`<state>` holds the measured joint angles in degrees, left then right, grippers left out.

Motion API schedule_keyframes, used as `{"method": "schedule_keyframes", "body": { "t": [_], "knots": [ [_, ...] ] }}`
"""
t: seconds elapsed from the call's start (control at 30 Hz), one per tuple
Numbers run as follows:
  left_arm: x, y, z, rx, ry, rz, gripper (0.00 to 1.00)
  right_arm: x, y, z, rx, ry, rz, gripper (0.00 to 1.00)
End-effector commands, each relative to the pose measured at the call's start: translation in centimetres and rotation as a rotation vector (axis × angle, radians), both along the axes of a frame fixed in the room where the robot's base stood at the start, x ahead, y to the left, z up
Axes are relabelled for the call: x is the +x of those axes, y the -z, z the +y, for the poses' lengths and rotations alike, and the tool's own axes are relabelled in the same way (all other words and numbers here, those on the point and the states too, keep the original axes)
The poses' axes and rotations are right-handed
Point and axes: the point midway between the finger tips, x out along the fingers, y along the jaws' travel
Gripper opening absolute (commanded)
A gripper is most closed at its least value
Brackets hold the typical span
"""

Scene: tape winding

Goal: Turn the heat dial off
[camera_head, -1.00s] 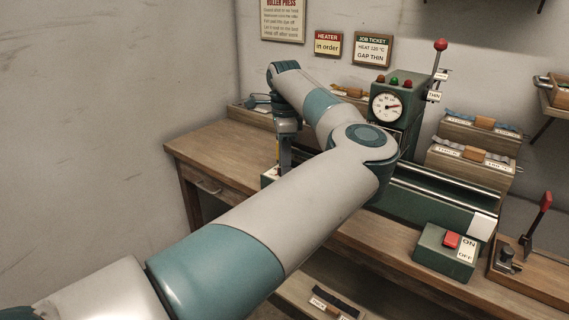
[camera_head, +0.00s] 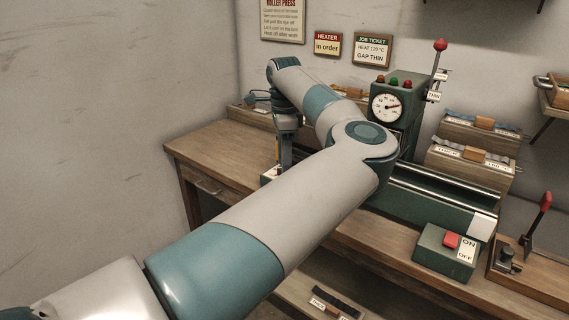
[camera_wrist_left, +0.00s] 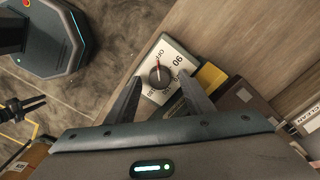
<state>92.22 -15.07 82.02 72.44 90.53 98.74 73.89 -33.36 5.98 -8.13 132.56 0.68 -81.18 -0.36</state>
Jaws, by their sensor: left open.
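The heat dial (camera_wrist_left: 160,76) is a round dark knob on a white plate (camera_wrist_left: 174,47) with OFF and 90 printed around it. Its red mark points up in the left wrist view, toward the OFF lettering. My left gripper (camera_wrist_left: 161,80) is open, its fingers on either side of the dial in that view and apart from the knob. I cannot tell how far above it they are. In the head view my left gripper (camera_head: 284,160) points down over the left end of the press, and the dial is hidden there.
The green press (camera_head: 430,195) carries a gauge (camera_head: 385,107) and a red-tipped lever (camera_head: 440,45). An ON/OFF switch box (camera_head: 446,250) stands in front. The wooden bench (camera_head: 215,150) is clear at the left. Labelled trays (camera_head: 470,160) stand at the right.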

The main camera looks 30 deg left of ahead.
Motion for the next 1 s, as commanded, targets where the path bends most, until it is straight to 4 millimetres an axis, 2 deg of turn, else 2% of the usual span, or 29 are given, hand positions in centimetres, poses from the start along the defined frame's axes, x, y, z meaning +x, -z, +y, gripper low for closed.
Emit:
{"method": "schedule_keyframes", "body": {
  "t": [0.27,0.7,0.83,1.0],
  "knots": [
    [0.0,-3.9,0.0,0.000,0.000,-0.003,0.48,0.2,0.0,0.2,0.004,-0.002,-0.008,0.31],
    [0.0,-12.8,0.0,0.000,0.001,-0.003,0.48,-0.1,-0.2,0.0,0.000,-0.001,0.003,0.31],
    [0.0,-14.8,0.0,0.001,0.000,-0.002,0.48,-0.2,-0.2,-0.1,-0.005,0.001,0.009,0.31],
    [0.0,-16.2,0.0,0.000,0.000,-0.001,0.48,-0.3,-0.1,-0.5,-0.012,0.006,0.018,0.31]
  ]
}}
